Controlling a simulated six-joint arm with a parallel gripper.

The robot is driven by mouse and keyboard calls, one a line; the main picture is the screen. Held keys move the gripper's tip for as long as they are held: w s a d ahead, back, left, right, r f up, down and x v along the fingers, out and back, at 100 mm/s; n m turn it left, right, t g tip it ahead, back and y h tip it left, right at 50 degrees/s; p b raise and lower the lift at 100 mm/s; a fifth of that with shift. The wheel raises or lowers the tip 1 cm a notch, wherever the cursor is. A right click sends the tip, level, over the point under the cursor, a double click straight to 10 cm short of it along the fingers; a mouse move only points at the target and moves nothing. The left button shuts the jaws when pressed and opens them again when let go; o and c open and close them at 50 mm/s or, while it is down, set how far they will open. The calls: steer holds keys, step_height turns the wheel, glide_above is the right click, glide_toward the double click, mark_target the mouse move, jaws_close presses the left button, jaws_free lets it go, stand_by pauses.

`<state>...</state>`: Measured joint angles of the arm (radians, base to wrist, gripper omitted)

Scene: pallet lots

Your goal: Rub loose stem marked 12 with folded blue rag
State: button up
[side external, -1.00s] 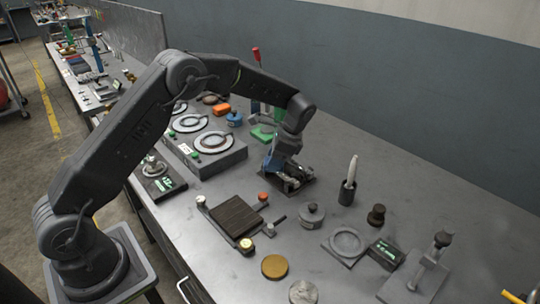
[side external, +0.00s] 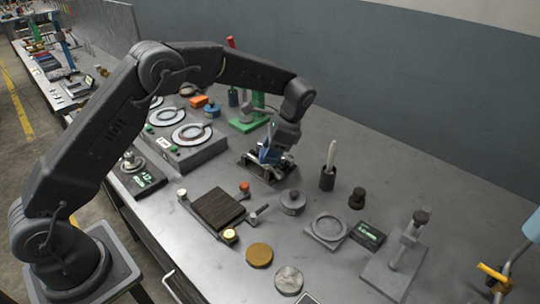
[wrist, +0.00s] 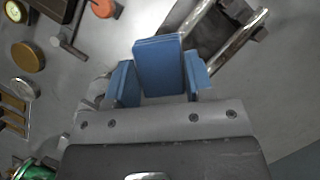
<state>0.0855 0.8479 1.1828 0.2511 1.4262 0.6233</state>
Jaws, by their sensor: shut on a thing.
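My gripper (side external: 272,150) points down over the bench beyond the dark wooden block. It is shut on the folded blue rag (wrist: 160,66), a stacked blue pad held between blue-tipped fingers in the wrist view. Below the rag in the side view is a dark metal holder (side external: 262,172) with rails, which the gripper partly covers. Its rails also show at the upper right of the wrist view (wrist: 238,42). I cannot make out a stem marked 12, and cannot tell whether the rag touches anything.
A wooden block in a clamp frame (side external: 217,208), a round grey weight (side external: 293,202), a black cup with a white-handled tool (side external: 328,178) and a green press (side external: 247,122) stand around the gripper. A twin-dial unit (side external: 185,145) is at left.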

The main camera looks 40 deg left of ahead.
steer(key=shift+r, duration=2.6)
